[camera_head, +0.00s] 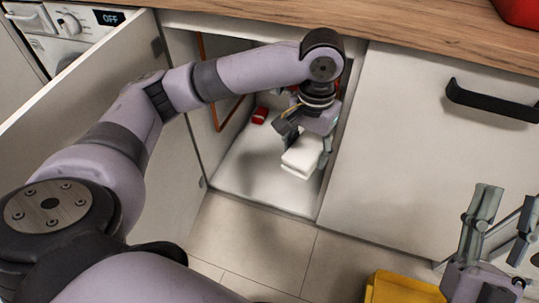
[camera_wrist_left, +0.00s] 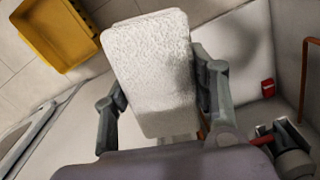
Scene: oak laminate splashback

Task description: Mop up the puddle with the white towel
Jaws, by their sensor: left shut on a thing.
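The white towel (camera_head: 301,158) is a folded, fuzzy block, held just inside the open cabinet under the counter. My left gripper (camera_head: 306,143) is shut on it. In the left wrist view the towel (camera_wrist_left: 155,70) sits between the two fingers, above the pale cabinet floor (camera_head: 250,178). I cannot tell whether it touches the floor. No clear edge of a puddle shows; the arm, the towel and shadows cover part of the floor. My right gripper (camera_head: 503,215) is open and empty at the lower right, outside the cabinet.
The open cabinet door (camera_head: 85,110) stands at left, and a closed front with a black handle (camera_head: 495,103) at right. Inside are an orange pipe (camera_head: 202,50) and a small red item (camera_head: 259,115).

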